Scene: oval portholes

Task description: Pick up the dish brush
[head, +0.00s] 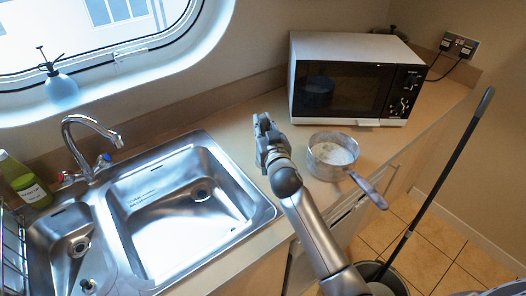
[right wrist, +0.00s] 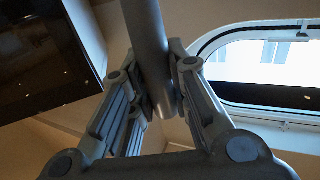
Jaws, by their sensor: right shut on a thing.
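My right gripper (head: 265,130) is above the counter, between the sink and the microwave. In the right wrist view its fingers (right wrist: 160,84) are shut on a smooth grey rod, which I take to be the handle of the dish brush (right wrist: 146,32). No bristles or brush head show in either view. In the head view the brush cannot be made out apart from the gripper. My left gripper is not in view.
A saucepan (head: 325,171) with pale contents stands right of my gripper, its handle past the counter edge. A microwave (head: 354,78) stands behind. The steel sink (head: 188,222), faucet (head: 91,127) and green bottle (head: 24,182) are left. A bucket (head: 381,270) with a long pole is on the floor.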

